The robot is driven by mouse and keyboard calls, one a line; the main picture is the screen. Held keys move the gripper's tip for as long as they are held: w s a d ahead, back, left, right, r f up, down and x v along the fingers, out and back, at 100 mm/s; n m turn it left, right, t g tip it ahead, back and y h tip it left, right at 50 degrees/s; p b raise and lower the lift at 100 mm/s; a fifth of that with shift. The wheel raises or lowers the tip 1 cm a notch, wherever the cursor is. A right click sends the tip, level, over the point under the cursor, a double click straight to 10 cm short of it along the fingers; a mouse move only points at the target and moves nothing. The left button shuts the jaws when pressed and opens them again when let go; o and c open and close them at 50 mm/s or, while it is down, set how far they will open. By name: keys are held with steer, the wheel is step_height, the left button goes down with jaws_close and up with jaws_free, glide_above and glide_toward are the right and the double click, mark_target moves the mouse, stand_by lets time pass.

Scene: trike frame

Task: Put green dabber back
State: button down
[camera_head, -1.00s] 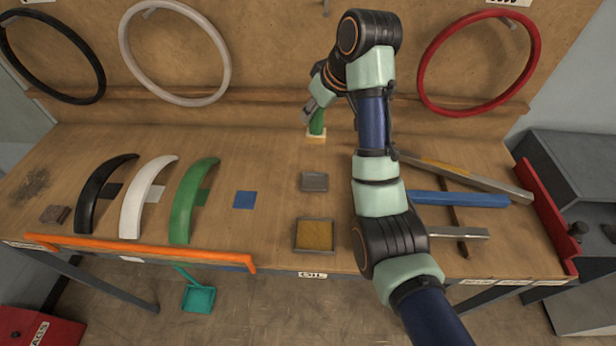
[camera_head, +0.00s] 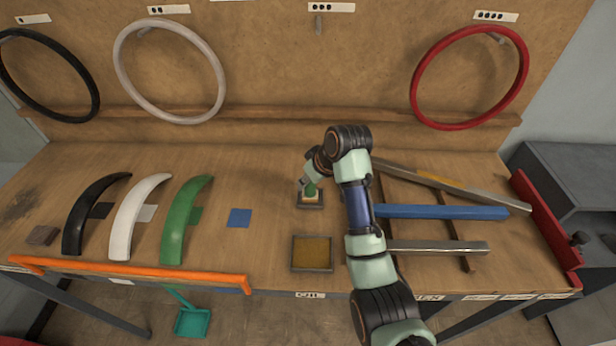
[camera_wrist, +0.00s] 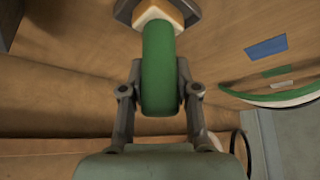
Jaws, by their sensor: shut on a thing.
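The green dabber has a green handle (camera_wrist: 158,70) and a pale square pad. In the wrist view my gripper (camera_wrist: 157,85) is shut on the handle, one finger on each side. In the head view the dabber (camera_head: 311,190) is upright at the small grey tray (camera_head: 310,205), with its pad at or just over the tray; I cannot tell if it touches the bottom. My gripper (camera_head: 305,184) is above the tray and partly hides the dabber. The tray's edge (camera_wrist: 126,10) also shows at the top of the wrist view, against the pad.
A larger tray with a brown-yellow filling (camera_head: 312,253) lies in front of the small tray. Black, white and green fenders (camera_head: 186,220) and a blue square (camera_head: 239,218) lie to the left. A blue bar (camera_head: 440,211) and metal bars lie to the right. An orange bar (camera_head: 130,272) runs along the front edge.

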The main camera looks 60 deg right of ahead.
steer(key=c, duration=0.9)
jaws_free()
steer(key=shift+o, duration=0.2)
steer(key=p+v, duration=0.4)
steer(key=v, duration=0.8)
steer(key=shift+r+p, duration=0.15)
steer(key=shift+p, duration=0.2)
